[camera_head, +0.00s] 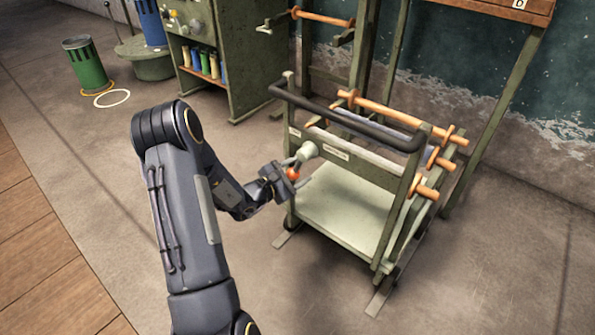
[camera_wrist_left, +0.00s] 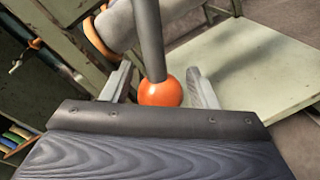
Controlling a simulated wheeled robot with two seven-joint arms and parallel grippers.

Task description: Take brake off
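A green cart (camera_head: 350,218) with a dark push handle (camera_head: 345,115) stands in the middle of the head view. On its near left post is a grey round hub (camera_head: 307,151). A lever with an orange ball knob (camera_head: 293,174) sits there. In the left wrist view the knob (camera_wrist_left: 160,92) is at the end of a dark rod (camera_wrist_left: 149,40). My left gripper (camera_head: 297,177) is at the knob. Its two fingers stand on either side of the ball, with a small gap showing at each side, so it looks open. My right gripper is not in view.
Orange-ended rollers (camera_head: 400,110) lie across the cart's upper frame. A green cabinet (camera_head: 245,55) and a green bin (camera_head: 86,64) stand behind, at the left. The floor (camera_head: 500,270) right of the cart is clear.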

